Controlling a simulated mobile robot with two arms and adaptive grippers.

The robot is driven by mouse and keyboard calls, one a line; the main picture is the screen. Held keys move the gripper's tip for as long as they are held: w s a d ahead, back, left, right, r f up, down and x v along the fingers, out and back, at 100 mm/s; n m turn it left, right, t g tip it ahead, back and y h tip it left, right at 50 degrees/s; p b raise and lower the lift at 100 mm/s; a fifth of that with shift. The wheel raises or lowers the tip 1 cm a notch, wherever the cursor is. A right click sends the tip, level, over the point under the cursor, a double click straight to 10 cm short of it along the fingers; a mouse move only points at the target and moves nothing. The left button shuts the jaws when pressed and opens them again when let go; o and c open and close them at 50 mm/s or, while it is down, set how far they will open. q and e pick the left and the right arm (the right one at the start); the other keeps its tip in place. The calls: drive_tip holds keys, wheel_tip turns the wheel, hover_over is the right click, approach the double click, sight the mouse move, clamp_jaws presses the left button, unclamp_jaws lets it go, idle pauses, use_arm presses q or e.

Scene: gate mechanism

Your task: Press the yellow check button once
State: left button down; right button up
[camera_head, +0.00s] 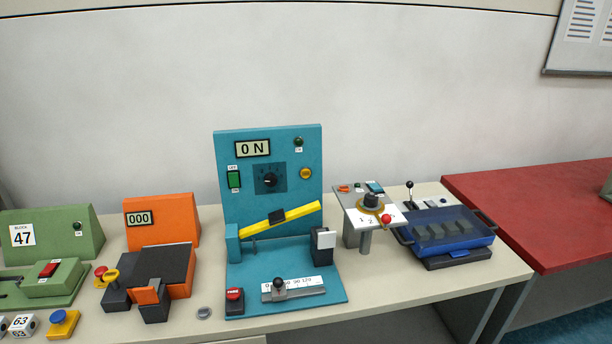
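A teal gate panel (228,151) stands upright on the table in the middle of the view. A small round yellow button (306,173) sits at the right of its face, below a small green lamp (298,142); its lettering is too small to read. The panel also carries a display (252,148) reading "ON", a green switch (234,179) and a black dial (269,180). A yellow bar (300,212) lies tilted in front of the panel's lower part, its right end higher, below the yellow button. Neither gripper is in view.
A red button box (234,301) and a slider (293,292) are on the teal base. An orange device (180,212) and green devices (85,235) stand left; a grey stand (350,205) and a blue tray (445,235) stand right. A red table (540,195) is far right.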

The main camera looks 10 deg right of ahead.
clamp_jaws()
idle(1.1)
